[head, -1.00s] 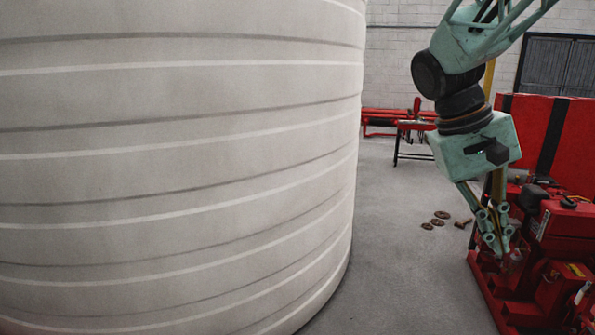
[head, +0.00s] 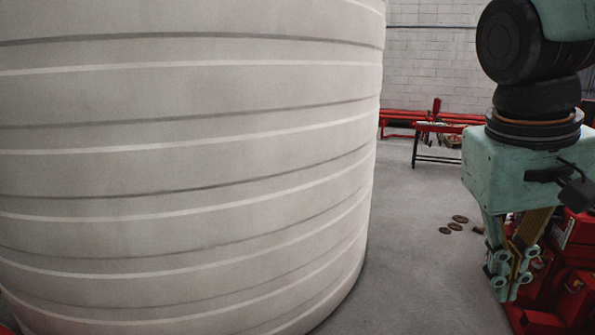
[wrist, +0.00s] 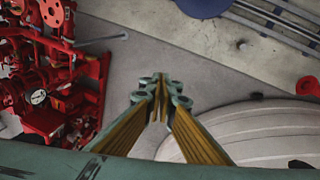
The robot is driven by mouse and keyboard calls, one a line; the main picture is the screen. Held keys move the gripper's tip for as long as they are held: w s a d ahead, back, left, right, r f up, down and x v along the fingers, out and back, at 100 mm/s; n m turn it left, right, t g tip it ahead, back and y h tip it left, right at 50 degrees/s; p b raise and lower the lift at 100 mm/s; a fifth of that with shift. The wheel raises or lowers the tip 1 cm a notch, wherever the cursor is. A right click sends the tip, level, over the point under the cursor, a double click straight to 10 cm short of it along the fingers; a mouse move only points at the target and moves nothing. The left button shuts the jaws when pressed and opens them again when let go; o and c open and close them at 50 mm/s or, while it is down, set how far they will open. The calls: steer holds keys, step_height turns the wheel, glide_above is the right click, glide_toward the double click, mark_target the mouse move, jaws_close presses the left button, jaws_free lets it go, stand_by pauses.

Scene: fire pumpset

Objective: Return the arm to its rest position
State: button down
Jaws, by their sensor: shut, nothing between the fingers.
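My gripper (head: 511,272) hangs at the right of the head view, pointing down. Its green and yellow fingers are shut with nothing between them. In the wrist view the fingertips (wrist: 160,82) meet over bare grey floor. The gripper is in front of the red pumpset (head: 577,265) in the head view, and I cannot tell the gap between them. In the wrist view the pumpset (wrist: 50,85) is to the left of the fingers, apart from them.
A large ribbed pale tank (head: 190,170) fills the left of the head view; its pale ribbed surface (wrist: 265,135) shows at lower right in the wrist view. A red bench (head: 437,128) stands at the back. Several small brown discs (head: 455,226) lie on the floor. Grey floor (head: 405,275) between is clear.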

steer(key=s+a+f+n+t+y, duration=0.1)
steer(key=s+a+t+y, duration=0.1)
steer(key=s+a, duration=0.7)
steer(key=shift+s+a+f+t+y, duration=0.2)
steer(key=shift+s+f+t+y, duration=0.15)
steer(key=shift+s+t, duration=0.2)
steer(key=shift+d, duration=0.15)
stand_by(0.5)
